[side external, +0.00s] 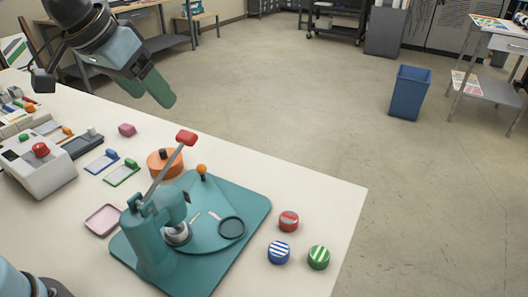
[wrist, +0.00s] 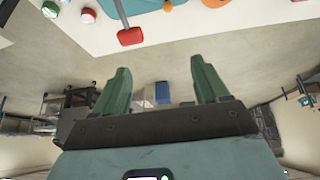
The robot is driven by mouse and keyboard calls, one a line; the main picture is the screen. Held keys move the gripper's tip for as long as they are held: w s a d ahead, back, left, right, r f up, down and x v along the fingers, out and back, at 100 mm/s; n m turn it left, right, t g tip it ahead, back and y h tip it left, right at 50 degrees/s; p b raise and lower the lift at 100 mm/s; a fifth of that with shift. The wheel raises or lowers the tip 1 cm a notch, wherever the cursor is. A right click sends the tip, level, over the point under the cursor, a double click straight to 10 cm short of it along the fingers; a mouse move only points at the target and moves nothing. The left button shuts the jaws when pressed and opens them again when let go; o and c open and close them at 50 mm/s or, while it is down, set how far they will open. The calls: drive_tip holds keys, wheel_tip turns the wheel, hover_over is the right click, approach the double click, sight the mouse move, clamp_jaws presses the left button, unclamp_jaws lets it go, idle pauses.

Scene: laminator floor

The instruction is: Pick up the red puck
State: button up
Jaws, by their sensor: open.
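The red puck (side external: 289,221) has a striped red-and-white top and stands on the white table near its right edge. It also shows small at the top left of the wrist view (wrist: 88,15). A blue puck (side external: 279,252) and a green puck (side external: 318,257) stand close to it, nearer the camera. My gripper (side external: 152,92) is open and empty, with green fingers, high above the far side of the table. It is well to the left of the red puck. Both fingers show in the wrist view (wrist: 160,75) with nothing between them.
A teal press (side external: 252,212) with a raised red-tipped lever (side external: 187,138) stands between my gripper and the pucks. An orange round part (side external: 165,163), a pink tray (side external: 103,220) and a white machine (side external: 42,170) are further left. A blue bin (side external: 409,93) stands on the floor.

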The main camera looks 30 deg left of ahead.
drive_tip(key=w+d+m+g, duration=0.1)
drive_tip(key=w+d, duration=0.2)
drive_tip(key=d, duration=0.3)
drive_tip(key=w+d+g, duration=0.2)
drive_tip(key=w+d, duration=0.1)
drive_tip(key=d, duration=0.2)
drive_tip(key=g, duration=0.1)
hover_over(289, 218)
drive_tip(key=s, duration=0.1)
wheel_tip(289, 218, down, 3)
drive_tip(key=shift+m+y, duration=0.3)
drive_tip(key=f, duration=1.6)
drive_tip(key=w+f, duration=0.1)
drive_tip(key=f, duration=0.7)
drive_tip(key=c, duration=1.2)
drive_tip(key=shift+o, duration=0.2)
